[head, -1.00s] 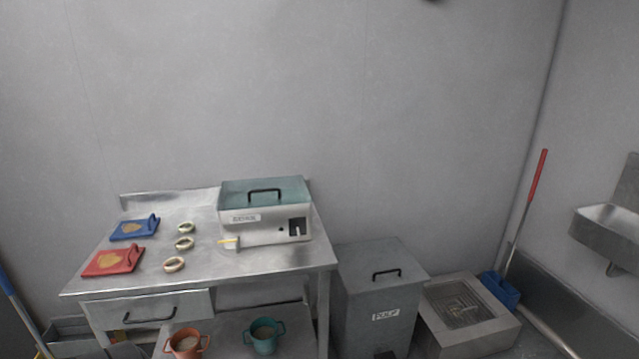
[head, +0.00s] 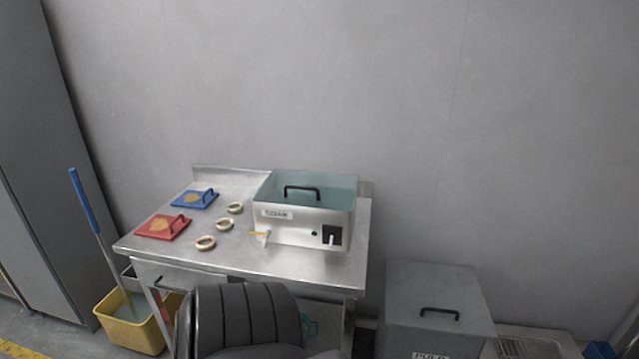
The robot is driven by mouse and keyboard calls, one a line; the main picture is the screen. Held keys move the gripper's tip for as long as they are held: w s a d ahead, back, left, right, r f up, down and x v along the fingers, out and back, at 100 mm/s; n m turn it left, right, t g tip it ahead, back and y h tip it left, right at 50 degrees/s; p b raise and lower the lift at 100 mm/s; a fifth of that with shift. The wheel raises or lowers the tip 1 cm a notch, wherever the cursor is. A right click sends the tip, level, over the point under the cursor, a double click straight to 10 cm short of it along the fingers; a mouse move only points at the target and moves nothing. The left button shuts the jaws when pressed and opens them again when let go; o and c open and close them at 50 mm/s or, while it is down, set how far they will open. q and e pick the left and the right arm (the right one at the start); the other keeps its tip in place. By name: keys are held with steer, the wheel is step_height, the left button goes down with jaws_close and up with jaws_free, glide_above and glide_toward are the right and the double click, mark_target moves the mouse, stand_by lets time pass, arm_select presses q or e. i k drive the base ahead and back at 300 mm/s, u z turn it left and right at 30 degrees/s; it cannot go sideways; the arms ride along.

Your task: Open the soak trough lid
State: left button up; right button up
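The soak trough (head: 290,232) appears to be the steel box with a blurred label at the back right of the steel table. Its teal lid (head: 335,190) lies shut on top, with a black bar handle (head: 302,188) standing up from it. A small yellow-and-white tap-like part sticks out at the box's front left, and a dark square recess is at its front right. Neither of my grippers is in view.
On the steel table (head: 290,263) lie a blue board (head: 187,199), a red board (head: 155,228) and three pale rings (head: 205,243). A grey lidded bin (head: 430,290) stands right of the table. A yellow bucket (head: 125,325) with a blue-handled mop stands left.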

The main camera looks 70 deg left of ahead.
mark_target(308, 182)
steer(key=u, duration=0.4)
steer(key=i, duration=0.85)
steer(key=u, duration=1.1)
steer(key=i, duration=0.45)
steer(key=u, duration=0.35)
